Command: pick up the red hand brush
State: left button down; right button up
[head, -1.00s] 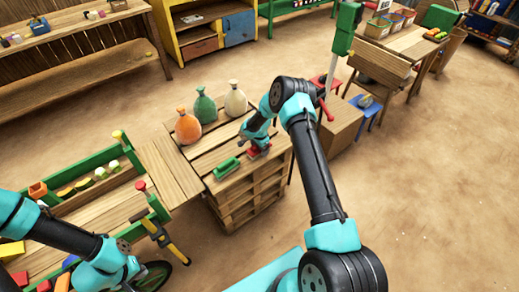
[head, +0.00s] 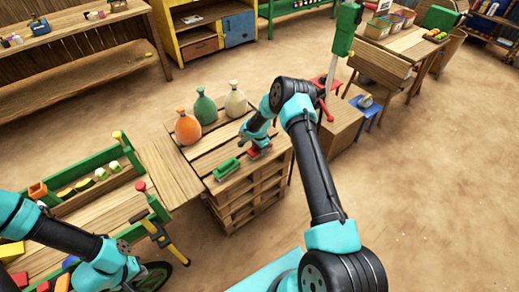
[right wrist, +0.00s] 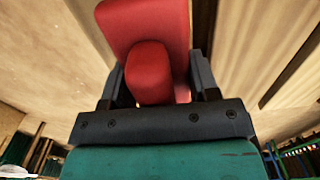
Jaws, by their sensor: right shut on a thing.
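The red hand brush (head: 258,152) is at the front right part of the slatted pallet top (head: 226,135), under my right gripper (head: 257,144). In the right wrist view the brush (right wrist: 150,35) fills the space between the two dark fingers, and my right gripper (right wrist: 155,85) is shut on it. Whether the brush still touches the slats cannot be told. My left gripper (head: 135,283) is at the lower left, by the green-edged cart; its fingers are too small and covered to read.
A green brush (head: 226,168) lies just left of the red one. A green-edged cart (head: 95,210) with several blocks is at left. Open floor (head: 430,200) lies to the right.

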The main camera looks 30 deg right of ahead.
jog(key=shift+r, duration=0.55)
notch_tip(320, 180, up, 2)
jog(key=shift+r, duration=0.2)
jog(key=s+a+r, duration=0.1)
jog(key=s+a, duration=0.7)
jog(key=s, duration=0.5)
jog(key=shift+s+a+r, duration=0.2)
jog(key=shift+s+r, duration=0.05)
jog(key=shift+s, duration=0.1)
